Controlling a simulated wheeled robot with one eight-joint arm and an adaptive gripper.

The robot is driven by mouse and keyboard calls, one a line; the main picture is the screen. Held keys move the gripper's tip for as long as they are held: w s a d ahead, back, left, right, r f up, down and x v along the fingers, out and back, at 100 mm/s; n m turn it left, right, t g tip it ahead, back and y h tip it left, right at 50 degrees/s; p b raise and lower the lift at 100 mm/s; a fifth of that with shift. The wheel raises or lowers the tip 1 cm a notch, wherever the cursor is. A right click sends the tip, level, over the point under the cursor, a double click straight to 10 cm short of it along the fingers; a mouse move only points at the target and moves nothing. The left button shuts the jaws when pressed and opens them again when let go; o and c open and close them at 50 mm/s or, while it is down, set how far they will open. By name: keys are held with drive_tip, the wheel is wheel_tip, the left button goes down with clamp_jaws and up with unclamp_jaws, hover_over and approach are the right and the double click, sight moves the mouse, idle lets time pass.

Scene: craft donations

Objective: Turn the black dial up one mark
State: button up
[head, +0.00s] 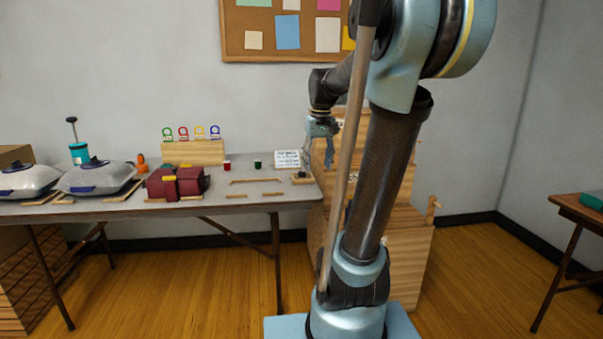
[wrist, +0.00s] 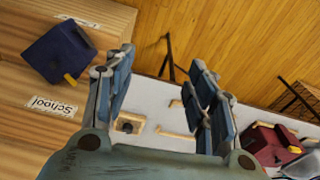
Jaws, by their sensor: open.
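My gripper (head: 319,158) is open and empty, above the right end of the table in the head view. Its two spread fingers also show in the wrist view (wrist: 160,64). A small black knob-like thing on a wooden base (head: 301,178), which looks like the black dial, sits at the table's right end. It also shows in the wrist view (wrist: 127,126), low between the fingers and apart from them. Its marks and pointer are too small to read. A white card with writing (head: 287,159) stands just behind it.
The table (head: 235,202) also holds a maroon bag (head: 190,187), clear bags with dark caps (head: 97,179), a red spool (head: 227,165) and a green spool (head: 257,164). A wooden shelf unit (head: 405,245) stands right of the table. A dark blue item (wrist: 60,55) lies by a "School" label.

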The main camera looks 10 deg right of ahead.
drive_tip(key=w+r, duration=0.4)
drive_tip(key=w, duration=1.3)
drive_tip(key=n+g, duration=0.1)
approach(302, 172)
drive_tip(key=shift+y, duration=0.3)
drive_tip(key=f, duration=0.8)
drive_tip(key=shift+w+f, duration=0.35)
drive_tip(key=shift+f, duration=0.05)
